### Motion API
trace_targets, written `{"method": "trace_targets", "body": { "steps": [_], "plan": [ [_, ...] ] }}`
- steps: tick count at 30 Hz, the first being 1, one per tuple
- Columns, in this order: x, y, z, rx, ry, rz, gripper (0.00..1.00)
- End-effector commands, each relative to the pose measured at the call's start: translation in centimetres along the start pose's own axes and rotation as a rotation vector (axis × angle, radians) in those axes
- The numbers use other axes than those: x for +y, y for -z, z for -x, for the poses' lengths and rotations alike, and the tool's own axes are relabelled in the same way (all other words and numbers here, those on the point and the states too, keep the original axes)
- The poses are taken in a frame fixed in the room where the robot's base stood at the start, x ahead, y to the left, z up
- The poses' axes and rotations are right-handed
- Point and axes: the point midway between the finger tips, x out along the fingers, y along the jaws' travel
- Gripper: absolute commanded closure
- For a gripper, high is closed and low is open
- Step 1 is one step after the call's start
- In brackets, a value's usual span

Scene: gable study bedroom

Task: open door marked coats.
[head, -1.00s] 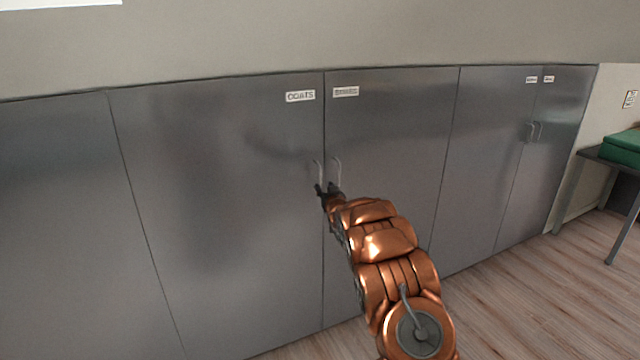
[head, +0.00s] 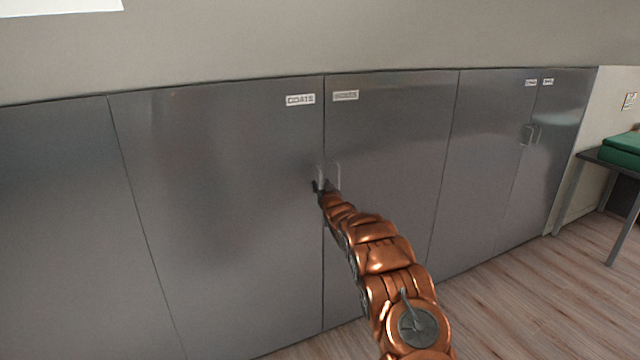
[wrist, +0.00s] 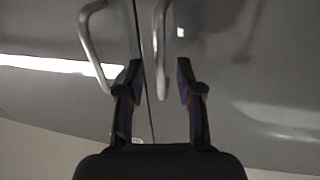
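The door marked COATS (head: 225,210) is a grey metal door, shut flush with its neighbours. Its white label (head: 300,100) is at the top right corner, and its slim bar handle (head: 320,172) is near the right edge. My gripper (head: 321,187) is at this handle's lower part. In the wrist view, my gripper (wrist: 160,85) is open, its two dark fingers either side of one bar handle (wrist: 159,45), which appears to be the coats handle. Contact cannot be told. The second handle (wrist: 88,40) lies outside the fingers.
The neighbouring door (head: 395,150), also labelled, has its handle (head: 338,175) close beside the coats handle, across a narrow seam. More grey doors stand either side. A desk with a green item (head: 622,145) is at far right. Wooden floor (head: 520,310) is clear at lower right.

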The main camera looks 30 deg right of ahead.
Motion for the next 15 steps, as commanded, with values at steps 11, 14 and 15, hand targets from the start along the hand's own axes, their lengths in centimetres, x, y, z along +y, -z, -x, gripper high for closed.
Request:
{"method": "trace_targets", "body": {
  "steps": [11, 14, 15],
  "plan": [
    [-0.1, -0.2, -1.9, -0.002, 0.002, 0.0, 0.64],
    [0.0, -0.1, -2.1, -0.002, 0.001, 0.0, 0.64],
    [0.0, -0.1, -2.2, -0.002, 0.0, 0.0, 0.64]
  ]
}}
